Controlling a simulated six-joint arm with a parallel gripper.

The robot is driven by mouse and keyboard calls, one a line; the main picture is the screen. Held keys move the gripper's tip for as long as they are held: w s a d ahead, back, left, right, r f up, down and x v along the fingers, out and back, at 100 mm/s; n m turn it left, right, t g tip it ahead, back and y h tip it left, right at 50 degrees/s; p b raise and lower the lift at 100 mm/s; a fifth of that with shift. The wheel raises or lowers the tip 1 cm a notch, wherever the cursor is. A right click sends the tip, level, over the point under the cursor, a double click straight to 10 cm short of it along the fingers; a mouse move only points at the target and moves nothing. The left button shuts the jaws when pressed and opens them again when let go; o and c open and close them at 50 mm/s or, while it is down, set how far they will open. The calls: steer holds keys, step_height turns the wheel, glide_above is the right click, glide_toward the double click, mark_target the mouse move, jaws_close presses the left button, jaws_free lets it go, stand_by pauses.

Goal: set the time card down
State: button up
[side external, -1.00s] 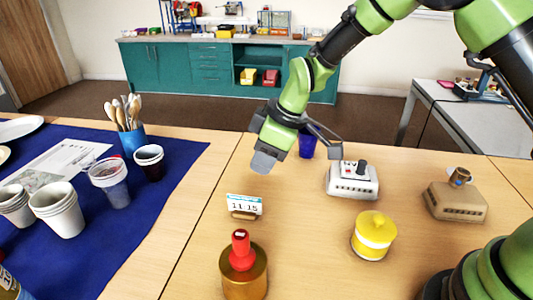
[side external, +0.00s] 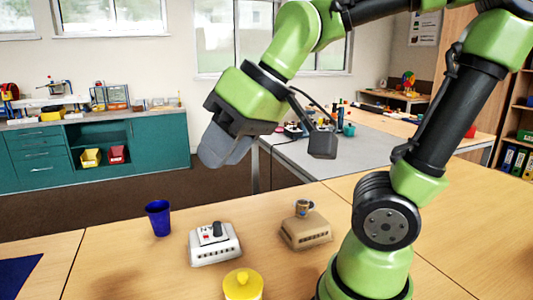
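My gripper (side external: 223,148) is raised above the table at the upper left of the arm, with its grey fingers pointing down. The fingers overlap from this side, so any gap between them is hidden. No card shows at the fingers. The time card is not in view now. About a second ago it stood upright in a small wooden holder on the table, reading 11:15, below and apart from my gripper.
On the wooden table (side external: 120,265) stand a blue cup (side external: 158,217), a white box with a black knob (side external: 215,246), a beige box (side external: 306,232) carrying a small mug (side external: 303,208), and a yellow lidded pot (side external: 243,285). The table right of my base is clear.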

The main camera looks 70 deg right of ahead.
steer(key=s+m, duration=0.2)
steer(key=s, duration=0.1)
steer(key=s+d+m, duration=0.1)
steer(key=s, duration=0.1)
steer(key=shift+s+d+f+t+h, duration=0.1)
steer(key=shift+s+f+t+h, duration=0.1)
steer(key=shift+f+t+h, duration=0.15)
stand_by(0.8)
